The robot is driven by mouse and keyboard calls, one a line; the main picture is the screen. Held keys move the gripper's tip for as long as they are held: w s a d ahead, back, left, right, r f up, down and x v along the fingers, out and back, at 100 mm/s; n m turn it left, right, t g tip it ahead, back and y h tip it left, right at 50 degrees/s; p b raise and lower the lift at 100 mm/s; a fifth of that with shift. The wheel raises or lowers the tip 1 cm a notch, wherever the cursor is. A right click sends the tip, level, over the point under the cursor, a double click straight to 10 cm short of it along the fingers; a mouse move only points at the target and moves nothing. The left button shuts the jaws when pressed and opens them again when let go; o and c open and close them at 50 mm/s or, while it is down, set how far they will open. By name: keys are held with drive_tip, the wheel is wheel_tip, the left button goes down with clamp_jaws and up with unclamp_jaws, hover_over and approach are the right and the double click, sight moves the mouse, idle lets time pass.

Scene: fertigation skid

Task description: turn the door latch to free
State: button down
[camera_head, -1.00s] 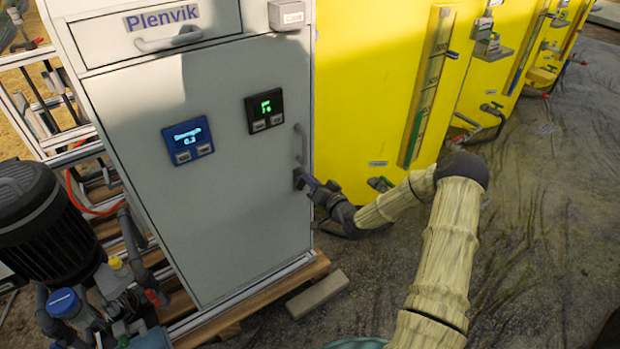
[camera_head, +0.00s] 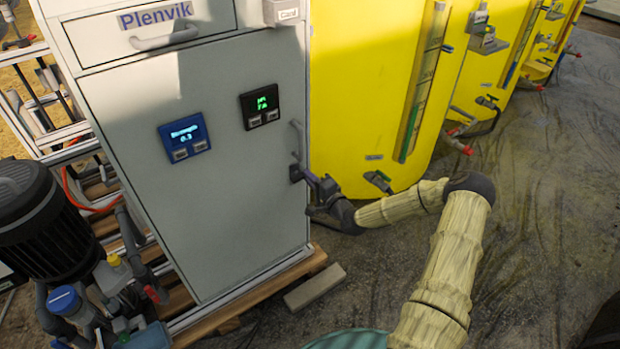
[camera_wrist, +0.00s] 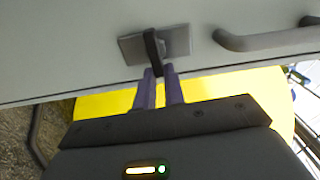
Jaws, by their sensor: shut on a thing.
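The door latch (camera_wrist: 152,46) is a dark lever on a grey plate on the grey cabinet door (camera_head: 222,210). In the wrist view its lever points toward my gripper (camera_wrist: 159,72), and its tip sits between the two purple fingertips. My gripper is shut on the lever's end. In the head view my gripper (camera_head: 309,180) reaches the door's right edge from the right, just below the handle, and covers much of the latch. The door looks closed.
The grey door handle (camera_head: 299,142) is just above the latch; it also shows in the wrist view (camera_wrist: 270,39). A yellow tank (camera_head: 360,90) stands close behind on the right. A black motor (camera_head: 45,215) stands at the left. A loose block (camera_head: 314,287) lies on the ground below.

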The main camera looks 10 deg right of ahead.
drive_tip(key=shift+f+m, duration=0.1)
drive_tip(key=shift+m, duration=0.3)
drive_tip(key=c, duration=1.5)
unclamp_jaws()
drive_tip(key=p+v, duration=0.2)
drive_tip(key=v, duration=1.5)
drive_tip(key=shift+s+d+p, duration=0.1)
drive_tip(key=shift+s+p, duration=0.1)
drive_tip(key=shift+p, duration=0.1)
